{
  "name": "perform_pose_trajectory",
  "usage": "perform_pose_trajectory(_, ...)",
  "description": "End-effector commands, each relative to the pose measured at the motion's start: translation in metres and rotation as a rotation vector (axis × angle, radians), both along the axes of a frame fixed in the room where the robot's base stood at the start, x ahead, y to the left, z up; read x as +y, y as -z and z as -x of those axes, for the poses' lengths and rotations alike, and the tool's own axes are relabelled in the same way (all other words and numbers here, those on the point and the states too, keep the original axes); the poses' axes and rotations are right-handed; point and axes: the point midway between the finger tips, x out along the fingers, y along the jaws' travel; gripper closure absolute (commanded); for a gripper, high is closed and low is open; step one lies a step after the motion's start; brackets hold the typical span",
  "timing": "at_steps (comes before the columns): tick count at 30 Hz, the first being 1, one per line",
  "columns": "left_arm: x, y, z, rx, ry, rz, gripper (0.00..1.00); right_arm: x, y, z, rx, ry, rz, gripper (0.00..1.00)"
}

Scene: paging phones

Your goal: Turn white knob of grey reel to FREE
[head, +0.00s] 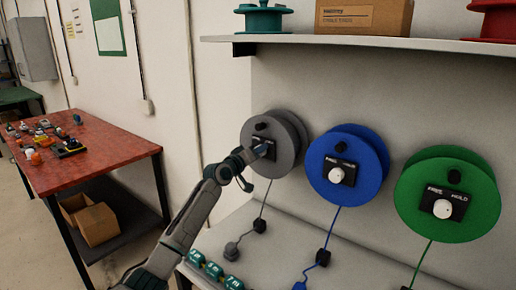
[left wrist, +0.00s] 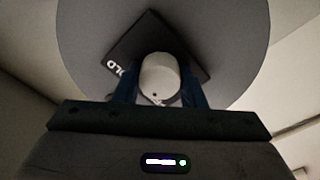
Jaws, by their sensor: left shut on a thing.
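The grey reel (head: 285,132) is mounted on the wall panel, left of a blue reel and a green reel. Its white knob (left wrist: 159,76) shows in the left wrist view on a black label plate (left wrist: 190,50). Part of the word HOLD is readable on the plate; the FREE side is hidden there. My left gripper (head: 262,150) is at the grey reel's plate, with its blue fingers on both sides of the white knob, shut on it. In the head view the gripper covers the knob. The knob's small dark mark points toward my gripper's palm. My right gripper is not in view.
The blue reel (head: 362,150) and green reel (head: 474,190) have their own white knobs and plates. Cords hang from the reels to black blocks. A shelf (head: 380,42) with a box is above. A red table (head: 110,155) with small items stands left.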

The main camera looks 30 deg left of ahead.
Motion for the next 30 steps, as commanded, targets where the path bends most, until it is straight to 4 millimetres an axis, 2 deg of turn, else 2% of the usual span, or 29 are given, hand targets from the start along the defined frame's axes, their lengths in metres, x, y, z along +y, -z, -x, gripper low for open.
perform_pose_trajectory(3,0.000,-0.002,0.000,0.011,0.001,0.093,0.86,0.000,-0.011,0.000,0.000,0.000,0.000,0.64)
perform_pose_trajectory(13,0.000,0.000,0.000,0.023,0.001,0.277,0.86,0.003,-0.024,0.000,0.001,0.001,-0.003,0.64)
perform_pose_trajectory(30,0.000,0.002,0.000,0.028,0.001,0.342,0.86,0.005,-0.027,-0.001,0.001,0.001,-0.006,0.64)
